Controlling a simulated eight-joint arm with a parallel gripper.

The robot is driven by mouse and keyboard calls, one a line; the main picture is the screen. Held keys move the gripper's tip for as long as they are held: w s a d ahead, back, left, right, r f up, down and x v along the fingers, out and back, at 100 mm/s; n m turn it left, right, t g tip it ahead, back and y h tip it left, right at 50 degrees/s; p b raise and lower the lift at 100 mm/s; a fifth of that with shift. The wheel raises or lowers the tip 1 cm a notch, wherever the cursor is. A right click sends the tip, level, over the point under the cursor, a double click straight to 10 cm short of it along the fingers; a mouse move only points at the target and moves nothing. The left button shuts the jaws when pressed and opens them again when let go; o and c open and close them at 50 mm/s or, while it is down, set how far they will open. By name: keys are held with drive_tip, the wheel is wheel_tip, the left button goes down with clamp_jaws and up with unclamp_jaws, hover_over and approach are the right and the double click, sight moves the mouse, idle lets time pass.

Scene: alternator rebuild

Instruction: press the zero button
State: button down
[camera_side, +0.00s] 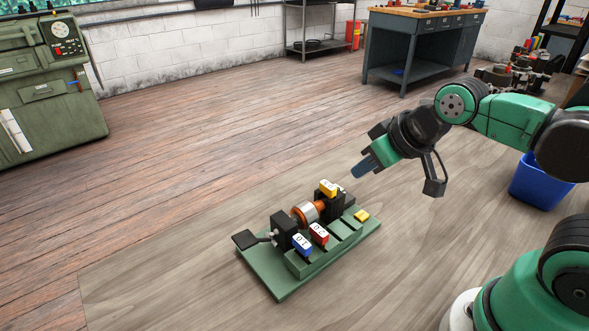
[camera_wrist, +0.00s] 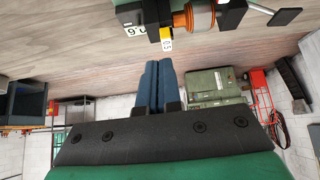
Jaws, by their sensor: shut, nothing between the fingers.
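A green fixture plate (camera_side: 268,281) stands on the pale floor panel. It bears a copper and silver rotor (camera_side: 307,212) between black holders. A small plain yellow block (camera_side: 361,215) sits at the plate's right end; I cannot tell whether it is the zero button. My gripper (camera_side: 364,168) is shut and empty, above and a little right of the fixture's far end, apart from it. In the wrist view the blue fingers (camera_wrist: 151,85) are together, and part of the fixture shows at the top with the rotor (camera_wrist: 197,17).
Blue (camera_side: 302,245), red (camera_side: 319,233) and yellow (camera_side: 328,188) numbered blocks are on the fixture. A black lever (camera_side: 245,239) juts from its left end. A blue bin (camera_side: 538,184) stands at right, a green machine (camera_side: 48,90) at left. The floor left of the fixture is clear.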

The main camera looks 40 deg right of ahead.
wheel_tip(320, 180, up, 2)
drive_tip(key=n+g, duration=0.7)
drive_tip(key=n, duration=1.1)
hover_over(361, 215)
drive_tip(key=shift+r, duration=0.15)
wheel_tip(361, 215, down, 14)
